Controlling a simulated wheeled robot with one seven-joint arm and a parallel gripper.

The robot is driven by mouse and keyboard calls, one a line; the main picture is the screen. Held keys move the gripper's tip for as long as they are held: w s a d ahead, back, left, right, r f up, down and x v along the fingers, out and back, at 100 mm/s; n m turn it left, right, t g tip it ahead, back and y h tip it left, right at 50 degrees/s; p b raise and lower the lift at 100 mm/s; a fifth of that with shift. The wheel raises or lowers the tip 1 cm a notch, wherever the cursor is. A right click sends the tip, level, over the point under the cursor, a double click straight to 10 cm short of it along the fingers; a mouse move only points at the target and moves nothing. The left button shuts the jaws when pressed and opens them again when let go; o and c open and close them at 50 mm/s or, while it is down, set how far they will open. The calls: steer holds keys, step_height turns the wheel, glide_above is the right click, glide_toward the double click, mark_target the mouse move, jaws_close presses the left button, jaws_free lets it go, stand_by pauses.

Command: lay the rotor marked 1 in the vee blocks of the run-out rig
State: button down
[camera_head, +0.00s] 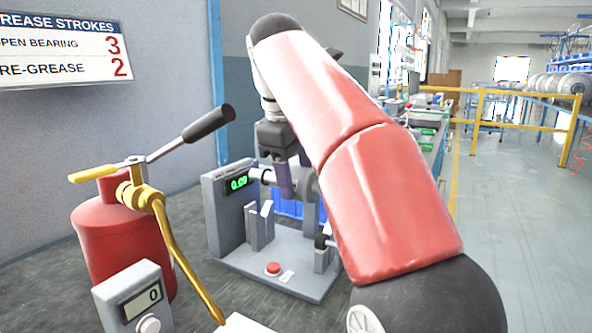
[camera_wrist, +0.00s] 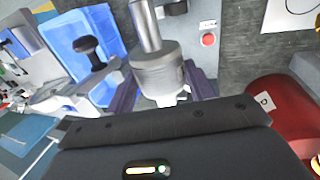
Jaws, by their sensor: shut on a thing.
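My gripper (camera_head: 287,190) is shut on a grey metal rotor (camera_wrist: 158,72), gripping its thick round body between both fingers. In the head view the rotor's shaft (camera_head: 268,177) points left toward the display post. The run-out rig (camera_head: 285,258) stands on the bench below, with a grey base, a vee block (camera_head: 260,228) at left and another block (camera_head: 324,258) at right, partly behind my arm. The shaft appears above the left vee block, apart from it. No number shows on the held rotor. In the wrist view, its shaft extends up toward the rig base (camera_wrist: 202,14).
A blue bin (camera_wrist: 75,42) stands beside the rig, with a dark knobbed part (camera_wrist: 90,48) over it. A red grease pump (camera_head: 118,238) with a long handle and brass hose, and a grey counter (camera_head: 135,298), stand left. The rig has a red button (camera_head: 273,268).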

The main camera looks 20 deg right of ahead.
step_height(320, 180, down, 6)
steer(key=b, duration=0.4)
steer(key=shift+f, duration=0.25)
stand_by(0.3)
steer(key=c, duration=0.7)
jaws_free()
steer(key=shift+o, duration=1.2)
steer(key=shift+f, duration=0.15)
steer(key=p+v, duration=0.3)
steer(key=v, duration=0.4)
steer(key=shift+r, duration=0.4)
steer(key=shift+s+r, duration=0.1)
steer(key=shift+r, duration=0.05)
